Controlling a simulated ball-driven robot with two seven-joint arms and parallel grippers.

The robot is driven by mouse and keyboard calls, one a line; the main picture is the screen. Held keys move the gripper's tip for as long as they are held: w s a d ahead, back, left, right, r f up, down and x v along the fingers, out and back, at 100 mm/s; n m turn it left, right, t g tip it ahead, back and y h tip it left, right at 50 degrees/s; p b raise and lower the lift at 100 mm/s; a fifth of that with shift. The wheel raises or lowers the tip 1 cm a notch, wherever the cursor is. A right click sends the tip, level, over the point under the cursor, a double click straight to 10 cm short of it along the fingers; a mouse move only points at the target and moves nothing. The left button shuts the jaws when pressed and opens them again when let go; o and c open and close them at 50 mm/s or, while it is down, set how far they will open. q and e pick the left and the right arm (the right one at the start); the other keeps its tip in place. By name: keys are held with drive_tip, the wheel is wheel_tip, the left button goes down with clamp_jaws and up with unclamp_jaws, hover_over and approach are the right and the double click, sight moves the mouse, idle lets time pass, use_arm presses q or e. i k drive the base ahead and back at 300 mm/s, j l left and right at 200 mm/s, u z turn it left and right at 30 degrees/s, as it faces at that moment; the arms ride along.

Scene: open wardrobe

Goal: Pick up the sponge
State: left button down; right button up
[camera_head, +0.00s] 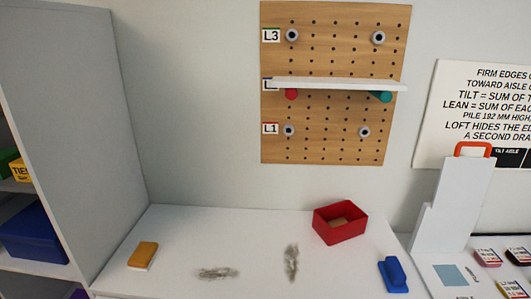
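The sponge (144,254) looks like the small orange-yellow block with a pale lower edge. It lies flat on the white surface (215,232) at the left, near the tall grey side panel. Nothing touches it and it is fully in sight. Neither of my grippers shows in the head view.
Two grey smudges (217,273) (291,262) mark the middle of the surface. An open red box (341,222) and a blue object (393,274) stand to the right. A pegboard (335,130) with a white shelf (340,84) hangs behind. Grey panel (75,120) bounds the left.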

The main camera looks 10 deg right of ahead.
sight(394, 277)
drive_tip(key=z, duration=1.2)
drive_tip(key=l, duration=0.05)
